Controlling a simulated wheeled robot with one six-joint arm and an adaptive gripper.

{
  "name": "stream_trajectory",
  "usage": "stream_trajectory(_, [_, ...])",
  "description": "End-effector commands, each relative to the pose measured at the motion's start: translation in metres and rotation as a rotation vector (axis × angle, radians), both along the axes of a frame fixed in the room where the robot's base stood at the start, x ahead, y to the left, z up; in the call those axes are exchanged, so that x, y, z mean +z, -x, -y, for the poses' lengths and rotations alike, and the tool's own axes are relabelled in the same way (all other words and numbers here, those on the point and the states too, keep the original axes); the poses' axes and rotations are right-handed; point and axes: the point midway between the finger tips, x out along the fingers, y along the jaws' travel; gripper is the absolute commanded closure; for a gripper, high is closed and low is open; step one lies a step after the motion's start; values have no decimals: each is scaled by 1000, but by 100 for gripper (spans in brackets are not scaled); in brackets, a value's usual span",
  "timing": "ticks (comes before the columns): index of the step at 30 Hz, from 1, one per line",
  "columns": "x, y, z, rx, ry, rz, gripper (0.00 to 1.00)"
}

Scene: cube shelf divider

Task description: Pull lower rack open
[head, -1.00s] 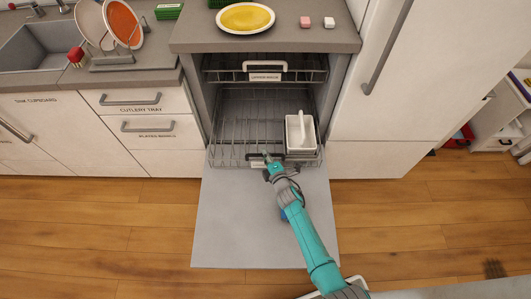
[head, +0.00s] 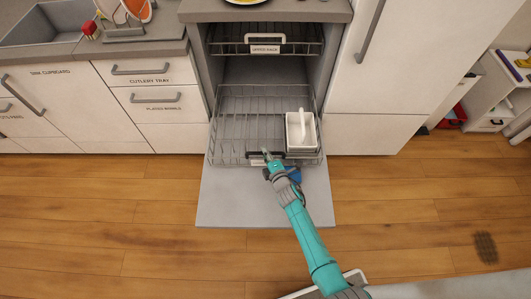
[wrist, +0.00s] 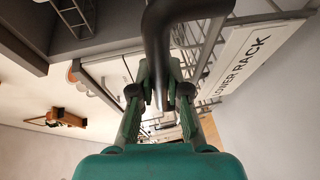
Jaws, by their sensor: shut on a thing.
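The lower rack (head: 236,128) is a grey wire basket in the open dishwasher, slid partly out over the lowered door (head: 220,207). Its dark handle shows at the front edge, and in the wrist view the handle (wrist: 157,40) runs between my fingers. The "LOWER RACK" label (wrist: 244,57) shows right of it in the wrist view. My gripper (head: 268,160) is shut on the handle; it also shows in the wrist view (wrist: 162,92). A white cutlery basket (head: 301,131) sits at the rack's right side.
The upper rack (head: 227,40) with its white handle sits inside the dishwasher above. Drawers and a cupboard stand left, a tall white cabinet (head: 372,80) right.

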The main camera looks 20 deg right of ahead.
Motion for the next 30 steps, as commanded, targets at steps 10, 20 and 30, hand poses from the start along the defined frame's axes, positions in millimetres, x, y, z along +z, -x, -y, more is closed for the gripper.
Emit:
stream_trajectory(10, [-1,1,0,0,0,-2,74])
stream_trajectory(20, [0,2,0,0,-1,-1,74])
stream_trajectory(30, [7,45,4,0,0,-1,74])
